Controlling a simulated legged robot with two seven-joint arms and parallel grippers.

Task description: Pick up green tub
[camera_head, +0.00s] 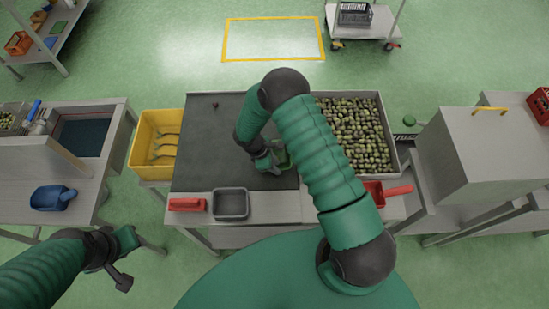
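A small green tub (283,157) seems to be on the dark mat of the middle table, partly hidden by my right arm. My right gripper (268,165) is right at the tub's left side, low over the mat. Whether its fingers are apart or closed on the tub's wall is too small to tell. My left gripper (125,262) is at the lower left, in front of the tables and far from the tub.
A tray of olives (352,128) is right of the mat (210,150). A yellow crate (146,138) stands left. A grey tray (231,203), a red block (187,204) and a red scoop (375,193) lie along the front edge. A metal box (470,150) stands right.

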